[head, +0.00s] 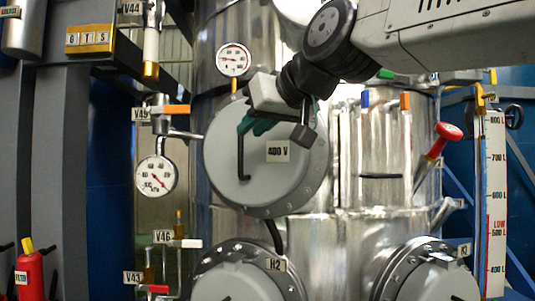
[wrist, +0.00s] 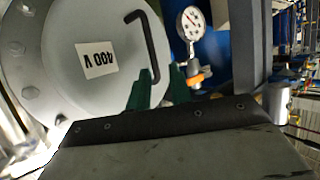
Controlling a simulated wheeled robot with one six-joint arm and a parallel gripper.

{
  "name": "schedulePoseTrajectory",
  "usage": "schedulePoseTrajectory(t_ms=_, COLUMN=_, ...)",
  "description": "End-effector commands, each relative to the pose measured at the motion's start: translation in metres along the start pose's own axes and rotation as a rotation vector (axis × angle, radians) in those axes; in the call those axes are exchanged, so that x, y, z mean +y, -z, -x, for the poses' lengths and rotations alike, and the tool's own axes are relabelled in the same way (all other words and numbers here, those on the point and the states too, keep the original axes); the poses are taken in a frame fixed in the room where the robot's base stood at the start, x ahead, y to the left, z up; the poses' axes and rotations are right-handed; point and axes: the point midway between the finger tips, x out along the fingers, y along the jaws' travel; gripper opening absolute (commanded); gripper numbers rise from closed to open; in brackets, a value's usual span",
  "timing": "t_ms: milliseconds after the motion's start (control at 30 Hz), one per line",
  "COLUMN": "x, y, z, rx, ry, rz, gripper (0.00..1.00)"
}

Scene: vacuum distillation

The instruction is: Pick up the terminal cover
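The terminal cover (head: 225,165) is a round grey disc with a "400 V" label, upright on the front of the shiny metal vessel. In the wrist view the cover (wrist: 100,25) appears upside down at the upper left. Its black bar handle (head: 241,160) runs vertically left of the label; the handle (wrist: 150,42) also shows in the wrist view. My gripper (head: 255,125) has green fingers at the handle's upper end. In the wrist view my gripper (wrist: 159,88) is open, with the handle's end showing between the fingertips. I cannot tell whether they touch it.
A gauge (head: 234,60) sits above the cover, and another gauge (head: 156,176) is at its left. An orange-handled valve (head: 176,110) lies left of the cover. The H2 flange (head: 245,275) is below. A red-handled lever (head: 437,142) sticks out at the right.

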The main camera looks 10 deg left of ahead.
Motion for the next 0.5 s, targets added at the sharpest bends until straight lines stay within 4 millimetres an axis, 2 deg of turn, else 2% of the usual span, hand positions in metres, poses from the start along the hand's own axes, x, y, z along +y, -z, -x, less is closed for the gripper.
schedulePoseTrajectory(t_ms=267, x=0.010, y=-0.002, z=-0.029, rx=-0.003, ry=-0.013, rz=0.001, gripper=0.21)
schedulePoseTrajectory(t_ms=500, x=0.012, y=0.000, z=-0.065, rx=-0.004, ry=-0.011, rz=0.002, gripper=0.21)
